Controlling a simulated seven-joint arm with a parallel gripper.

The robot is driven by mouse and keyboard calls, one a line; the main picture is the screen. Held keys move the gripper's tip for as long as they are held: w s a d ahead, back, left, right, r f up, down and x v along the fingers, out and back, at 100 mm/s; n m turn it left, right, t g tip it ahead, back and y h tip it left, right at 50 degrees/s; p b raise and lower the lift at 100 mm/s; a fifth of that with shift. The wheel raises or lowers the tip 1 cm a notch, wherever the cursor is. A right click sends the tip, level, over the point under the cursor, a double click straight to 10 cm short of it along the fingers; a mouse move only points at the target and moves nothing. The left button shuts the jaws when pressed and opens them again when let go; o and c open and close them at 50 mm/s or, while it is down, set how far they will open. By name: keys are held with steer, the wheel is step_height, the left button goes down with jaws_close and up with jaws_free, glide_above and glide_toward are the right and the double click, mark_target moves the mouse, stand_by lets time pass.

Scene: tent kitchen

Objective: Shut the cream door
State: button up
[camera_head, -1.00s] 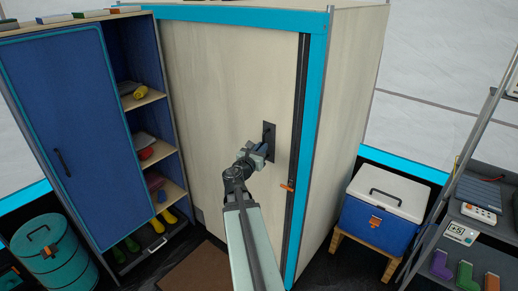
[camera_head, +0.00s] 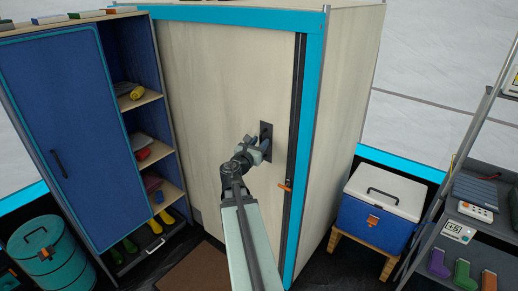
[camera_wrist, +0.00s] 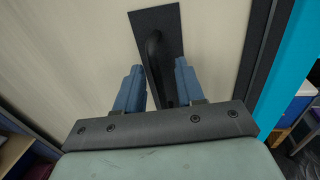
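The cream door (camera_head: 225,85) stands upright inside a bright blue frame (camera_head: 312,110). A dark strip shows along its right edge beside the frame; I cannot tell how far the door stands from closed. A black handle plate (camera_head: 266,131) with a dark bar handle (camera_wrist: 154,50) is on the door's right side. My gripper (camera_head: 260,148) is at the handle. In the wrist view, my gripper's (camera_wrist: 157,75) two blue-grey fingers are apart, one on each side of the bar, with gaps visible. The bar's lower end is partly hidden by the gripper body.
A blue cabinet door (camera_head: 65,135) and open shelves (camera_head: 155,150) stand to the left. A teal drum (camera_head: 45,255) is at the lower left. A blue and white cooler (camera_head: 380,210) on a wooden stand and a metal rack (camera_head: 470,220) are to the right. An orange piece (camera_head: 284,186) sits at the door's right edge.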

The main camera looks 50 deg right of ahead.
step_height(320, 180, up, 8)
steer(key=shift+f, duration=0.2)
stand_by(0.3)
stand_by(0.6)
